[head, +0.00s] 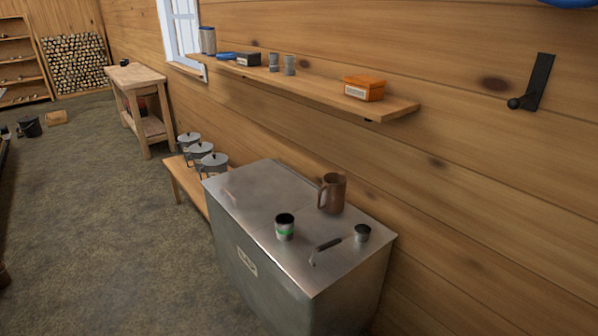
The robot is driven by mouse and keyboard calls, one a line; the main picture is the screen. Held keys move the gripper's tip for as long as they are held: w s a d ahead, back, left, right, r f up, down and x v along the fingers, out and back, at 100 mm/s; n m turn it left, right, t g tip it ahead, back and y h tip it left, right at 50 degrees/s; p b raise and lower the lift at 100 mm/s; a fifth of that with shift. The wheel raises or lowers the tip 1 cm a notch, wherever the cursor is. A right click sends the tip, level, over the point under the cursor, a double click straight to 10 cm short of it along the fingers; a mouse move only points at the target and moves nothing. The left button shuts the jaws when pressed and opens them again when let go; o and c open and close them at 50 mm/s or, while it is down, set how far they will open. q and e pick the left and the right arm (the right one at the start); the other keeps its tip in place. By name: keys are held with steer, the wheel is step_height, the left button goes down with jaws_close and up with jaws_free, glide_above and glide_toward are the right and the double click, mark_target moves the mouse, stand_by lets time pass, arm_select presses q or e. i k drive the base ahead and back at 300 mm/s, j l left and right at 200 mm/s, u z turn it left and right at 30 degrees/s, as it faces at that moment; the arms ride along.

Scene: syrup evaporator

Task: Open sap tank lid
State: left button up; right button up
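The sap tank (262,283) is a tall grey metal box against the wooden wall, with a small label on its front. Its flat metal lid (262,192) lies level across the top and looks shut. A seam runs across the top. A dark handle (327,244) shows on the right part of the top. On that right part also stand a brown mug (332,193), a small cup with a green band (285,227) and a small grey metal cup (362,233). Neither of my grippers is in view.
A wall shelf (392,106) with an orange box (364,88) and several containers juts out above the tank. A low bench (185,186) with lidded pots stands behind the tank at left. A wooden table (135,76) stands farther back. The floor (110,220) left of the tank is clear.

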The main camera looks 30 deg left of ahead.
mark_target(253, 194)
steer(key=i+j, duration=0.1)
steer(key=j, duration=0.3)
steer(key=i+j, duration=0.15)
steer(key=j, duration=0.25)
steer(key=i+j, duration=0.1)
steer(key=j, duration=0.3)
steer(key=i+j, duration=0.1)
steer(key=j, duration=0.3)
steer(key=z, duration=0.05)
